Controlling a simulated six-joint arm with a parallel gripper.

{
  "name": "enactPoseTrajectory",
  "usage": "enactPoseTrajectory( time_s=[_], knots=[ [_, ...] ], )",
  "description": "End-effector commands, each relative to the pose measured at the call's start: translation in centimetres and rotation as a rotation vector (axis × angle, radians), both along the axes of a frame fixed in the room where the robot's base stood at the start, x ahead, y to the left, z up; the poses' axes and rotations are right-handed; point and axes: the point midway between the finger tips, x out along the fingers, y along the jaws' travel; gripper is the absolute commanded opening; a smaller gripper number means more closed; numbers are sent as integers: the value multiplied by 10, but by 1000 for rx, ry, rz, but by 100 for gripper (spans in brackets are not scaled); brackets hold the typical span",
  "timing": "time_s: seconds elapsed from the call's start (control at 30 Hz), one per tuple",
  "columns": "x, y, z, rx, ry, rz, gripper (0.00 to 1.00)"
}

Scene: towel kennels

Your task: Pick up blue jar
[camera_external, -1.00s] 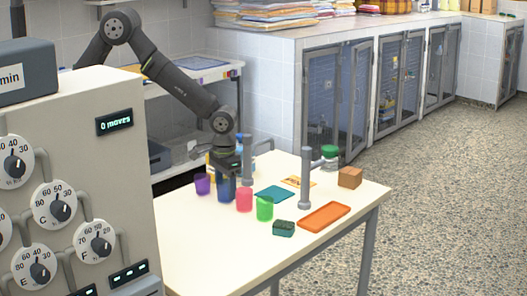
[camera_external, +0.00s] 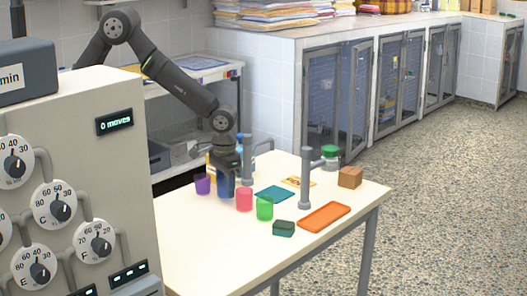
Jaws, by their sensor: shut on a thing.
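The blue jar (camera_external: 225,188) stands upright at the back left of the cream table (camera_external: 205,255), between a purple cup and a pink cup. My gripper (camera_external: 226,172) points down over it and is shut on its upper part. The fingers and the jar's rim are partly hidden by the gripper body. I cannot tell whether the jar's base is touching the table.
A purple cup (camera_external: 202,184), a pink cup (camera_external: 244,199) and a green cup (camera_external: 265,208) stand close by. Grey posts (camera_external: 305,180) rise from the table. An orange tray (camera_external: 325,217), a dark green block (camera_external: 284,228) and a brown box (camera_external: 350,178) lie further right. The front left is clear.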

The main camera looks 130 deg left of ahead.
Motion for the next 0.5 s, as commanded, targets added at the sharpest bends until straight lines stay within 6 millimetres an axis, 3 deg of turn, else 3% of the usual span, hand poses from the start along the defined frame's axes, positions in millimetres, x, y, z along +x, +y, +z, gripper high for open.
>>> enactPoseTrajectory(
  time_s=[0.13,0.5],
  knots=[
    [1,-1,29,2,-4,0,22],
    [6,-86,76,2,-2,-4,22]
  ],
)
